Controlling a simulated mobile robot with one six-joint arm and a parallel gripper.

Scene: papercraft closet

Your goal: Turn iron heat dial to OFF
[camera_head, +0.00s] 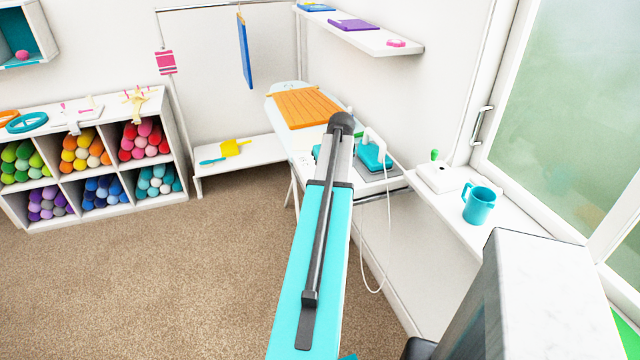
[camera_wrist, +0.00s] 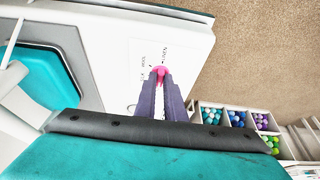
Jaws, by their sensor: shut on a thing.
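The pink heat dial (camera_wrist: 159,70) sits on a white panel (camera_wrist: 120,50) in the wrist view. Small dark lettering is printed around it; one label seems to read WOOL, the others are too small to be sure of. My gripper (camera_wrist: 161,80) is shut on the dial, its two dark fingers on either side of it. The fingers hide part of the dial, so I cannot tell its setting. The teal and white iron (camera_head: 373,157) rests near the end of the ironing board in the head view. There, my arm hides the dial and my gripper.
A white cord (camera_head: 388,235) hangs below the iron. A teal mug (camera_head: 479,205) stands on the window ledge at the right. A cubby shelf (camera_head: 85,205) stands at the left. The carpet (camera_head: 180,290) is clear.

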